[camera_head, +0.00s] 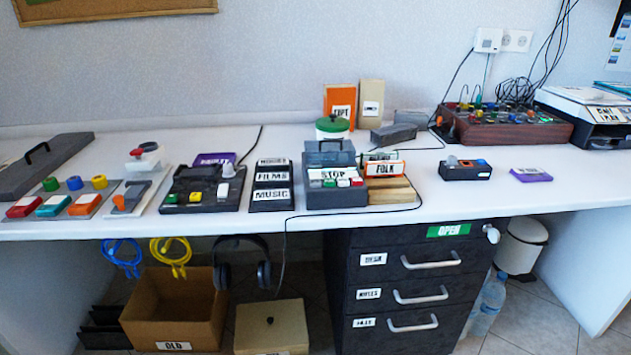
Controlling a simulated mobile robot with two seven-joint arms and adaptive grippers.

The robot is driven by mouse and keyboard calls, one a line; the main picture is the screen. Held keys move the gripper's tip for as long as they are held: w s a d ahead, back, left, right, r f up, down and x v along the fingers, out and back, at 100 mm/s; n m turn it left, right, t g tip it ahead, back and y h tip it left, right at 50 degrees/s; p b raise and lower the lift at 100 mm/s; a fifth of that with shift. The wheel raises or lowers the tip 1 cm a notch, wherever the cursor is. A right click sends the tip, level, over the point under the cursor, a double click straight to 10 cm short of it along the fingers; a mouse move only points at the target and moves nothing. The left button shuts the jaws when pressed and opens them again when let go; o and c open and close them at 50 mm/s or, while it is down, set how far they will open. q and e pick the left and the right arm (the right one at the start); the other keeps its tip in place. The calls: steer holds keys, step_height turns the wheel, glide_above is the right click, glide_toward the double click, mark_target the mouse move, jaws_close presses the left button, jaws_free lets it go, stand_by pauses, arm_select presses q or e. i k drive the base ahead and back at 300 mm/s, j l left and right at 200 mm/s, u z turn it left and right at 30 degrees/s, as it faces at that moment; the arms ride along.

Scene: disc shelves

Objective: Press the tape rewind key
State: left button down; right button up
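The key markings are too small to read, so I cannot tell which is the rewind key. Neither of my grippers is in view.
An orange FOLK case (384,169) stands just right of the player, and a MUSIC rack (271,194) just left. A black box with coloured buttons (202,189) is further left. A drawer unit (410,290) is below. The desk's right front is mostly clear.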

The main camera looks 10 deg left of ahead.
mark_target(316, 183)
steer(key=i+l, duration=0.15)
steer(key=l, duration=0.15)
steer(key=i+l, duration=0.15)
steer(key=l, duration=0.2)
steer(key=i+l, duration=0.15)
steer(key=l, duration=0.15)
steer(key=i+l, duration=0.15)
steer(key=l, duration=0.2)
steer(key=i+l, duration=0.1)
steer(key=l, duration=0.2)
steer(key=u, duration=1.25)
